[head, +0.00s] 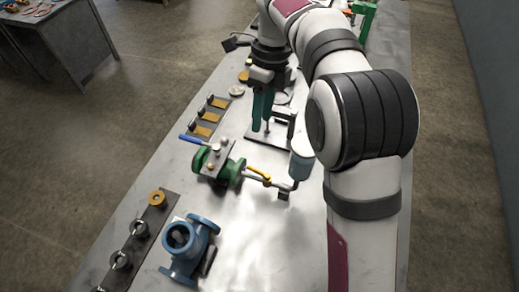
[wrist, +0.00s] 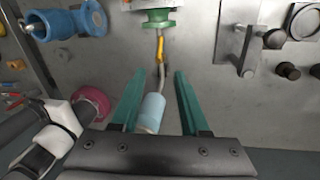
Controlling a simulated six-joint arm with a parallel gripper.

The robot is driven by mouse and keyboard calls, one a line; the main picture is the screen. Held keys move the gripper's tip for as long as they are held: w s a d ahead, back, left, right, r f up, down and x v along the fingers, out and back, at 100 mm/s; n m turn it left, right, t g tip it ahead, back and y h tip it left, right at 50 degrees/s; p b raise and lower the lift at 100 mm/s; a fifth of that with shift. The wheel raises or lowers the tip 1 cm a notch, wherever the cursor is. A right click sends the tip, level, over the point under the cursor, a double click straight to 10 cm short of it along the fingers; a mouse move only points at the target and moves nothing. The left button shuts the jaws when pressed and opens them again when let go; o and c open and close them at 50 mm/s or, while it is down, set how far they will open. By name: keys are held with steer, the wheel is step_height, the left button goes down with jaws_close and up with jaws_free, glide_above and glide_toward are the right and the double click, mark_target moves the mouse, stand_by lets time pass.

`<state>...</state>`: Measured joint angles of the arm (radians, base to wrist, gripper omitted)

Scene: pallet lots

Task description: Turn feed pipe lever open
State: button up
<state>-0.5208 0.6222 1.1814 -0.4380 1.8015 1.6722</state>
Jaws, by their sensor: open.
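A thin grey pipe runs from the green valve body (head: 222,168) to a pale blue cylinder (head: 301,166). A yellow lever (head: 258,176) lies roughly along this pipe. In the wrist view the yellow lever (wrist: 160,48) is just beyond the fingertips, below the green flange (wrist: 158,20). My gripper (head: 262,127) has teal fingers pointing down, behind the lever in the head view. In the wrist view my gripper (wrist: 160,74) is open and empty. The pale blue cylinder (wrist: 152,112) shows between its fingers, and I cannot tell how far below them it is.
A blue flanged body (head: 182,240) stands at the front, beside a dark rail with rings (head: 141,228). A plate with brass pieces (head: 209,117) lies at the left. Bare tabletop (head: 265,235) is free at the front.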

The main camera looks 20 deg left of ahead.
mark_target(255, 169)
steer(key=s+f, duration=0.1)
steer(key=f, duration=0.4)
steer(key=s+f, duration=0.1)
steer(key=f, duration=0.4)
steer(key=s+f, duration=0.1)
steer(key=f, duration=0.4)
steer(key=shift+a, duration=0.25)
jaws_close()
